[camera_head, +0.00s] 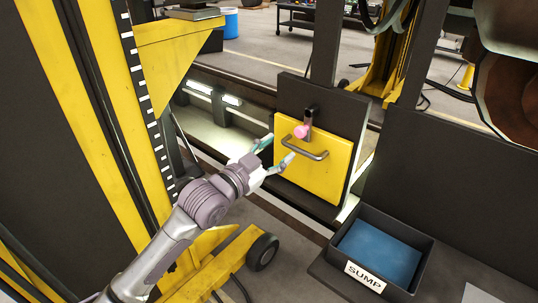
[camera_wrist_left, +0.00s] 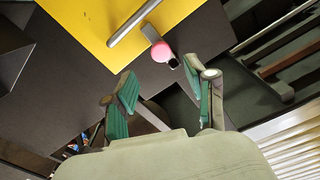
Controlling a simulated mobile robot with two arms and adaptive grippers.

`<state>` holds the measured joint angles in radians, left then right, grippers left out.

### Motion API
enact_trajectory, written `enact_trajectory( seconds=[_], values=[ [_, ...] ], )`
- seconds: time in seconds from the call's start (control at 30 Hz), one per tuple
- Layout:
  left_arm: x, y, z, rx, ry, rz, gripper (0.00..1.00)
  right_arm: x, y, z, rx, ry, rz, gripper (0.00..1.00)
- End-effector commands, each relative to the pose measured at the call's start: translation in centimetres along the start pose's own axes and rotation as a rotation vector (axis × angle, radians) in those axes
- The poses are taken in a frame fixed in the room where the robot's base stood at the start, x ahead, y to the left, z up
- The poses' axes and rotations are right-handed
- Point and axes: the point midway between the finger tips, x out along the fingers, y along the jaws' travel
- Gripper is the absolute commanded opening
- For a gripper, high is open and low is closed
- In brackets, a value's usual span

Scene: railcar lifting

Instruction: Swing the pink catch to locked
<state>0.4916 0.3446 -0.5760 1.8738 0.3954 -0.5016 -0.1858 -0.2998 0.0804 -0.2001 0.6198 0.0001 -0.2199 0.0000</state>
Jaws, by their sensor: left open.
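The pink catch (camera_head: 301,131) is a pink ball knob on a short dark bar at the top edge of a yellow panel (camera_head: 318,177). The bar hangs down from a dark pivot on the dark plate, and the knob sits just above the panel's grey handle (camera_head: 305,151). My left gripper (camera_head: 275,152) is open and empty, in front and to the left of the knob. In the left wrist view the knob (camera_wrist_left: 162,52) shows beyond the gap between the green-padded fingers (camera_wrist_left: 162,88), apart from both. My right gripper is not in view.
A black bin labelled SUMP (camera_head: 377,250), with a blue inside, stands at the lower right. A yellow lifting column (camera_head: 105,110) rises on the left, with a wheeled yellow base below. A dark post stands above the panel. The space between gripper and panel looks clear.

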Motion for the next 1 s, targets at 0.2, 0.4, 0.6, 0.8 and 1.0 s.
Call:
enact_trajectory(
  seconds=[0.2,0.4,0.6,0.8,1.0],
  values=[
    [-2.3,0.0,0.0,0.000,0.000,0.000,0.56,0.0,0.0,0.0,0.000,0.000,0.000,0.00],
    [-2.6,0.0,0.0,0.000,0.000,0.000,0.56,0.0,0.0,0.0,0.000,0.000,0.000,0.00],
    [-2.5,0.0,0.4,-0.004,-0.007,-0.002,0.56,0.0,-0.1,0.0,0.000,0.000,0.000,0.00],
    [-2.1,-0.2,8.5,-0.074,-0.130,-0.045,0.56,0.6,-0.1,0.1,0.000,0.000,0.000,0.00],
    [-4.3,1.4,23.6,-0.187,-0.364,-0.111,0.56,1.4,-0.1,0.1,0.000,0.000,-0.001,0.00]
  ],
)
